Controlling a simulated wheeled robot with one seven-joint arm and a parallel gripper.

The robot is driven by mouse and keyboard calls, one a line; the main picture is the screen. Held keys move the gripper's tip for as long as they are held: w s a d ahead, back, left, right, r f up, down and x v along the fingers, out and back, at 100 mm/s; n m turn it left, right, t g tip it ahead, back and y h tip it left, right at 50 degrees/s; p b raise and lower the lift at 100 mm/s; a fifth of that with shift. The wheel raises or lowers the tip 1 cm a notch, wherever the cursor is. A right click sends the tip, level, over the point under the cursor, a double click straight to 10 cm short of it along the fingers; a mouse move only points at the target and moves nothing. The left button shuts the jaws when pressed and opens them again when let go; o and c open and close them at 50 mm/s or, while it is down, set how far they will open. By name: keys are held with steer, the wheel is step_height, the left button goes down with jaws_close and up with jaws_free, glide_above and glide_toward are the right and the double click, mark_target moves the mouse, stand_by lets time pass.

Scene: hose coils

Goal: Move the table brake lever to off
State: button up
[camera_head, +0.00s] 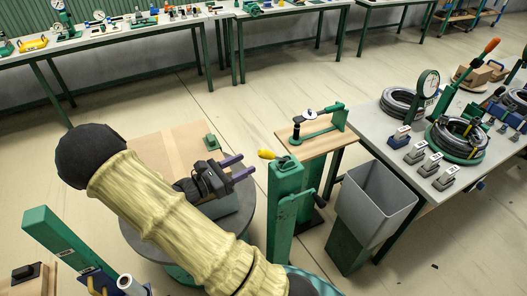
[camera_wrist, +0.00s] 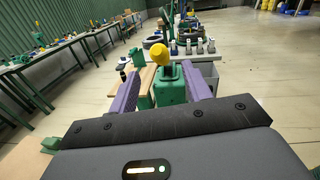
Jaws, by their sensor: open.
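A lever with a yellow knob (camera_head: 266,154) sticks up from the top of a green post (camera_head: 284,205), which stands beside a round grey turntable (camera_head: 240,223). I take it for the table brake lever; its off mark cannot be read. My gripper (camera_head: 247,166) has purple fingers and is open and empty, just left of the post top and pointing at it. In the wrist view the yellow knob (camera_wrist: 160,54) shows ahead between the fingertips, above the green housing (camera_wrist: 168,88). The knob looks apart from both fingers.
A wooden crate or board (camera_head: 160,148) sits on the turntable behind my arm. A wooden stand with a green clamp (camera_head: 318,132) stands just beyond the post. A grey bin (camera_head: 376,195) and a table with hose coils (camera_head: 460,139) are at right. Open floor lies behind.

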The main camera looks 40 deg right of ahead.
mark_target(264, 155)
steer(key=d, duration=0.2)
steer(key=d+p, duration=0.1)
steer(key=d, duration=0.5)
steer(key=shift+s+d+p, duration=0.15)
steer(key=shift+s+p, duration=0.2)
steer(key=shift+p, duration=0.05)
jaws_close()
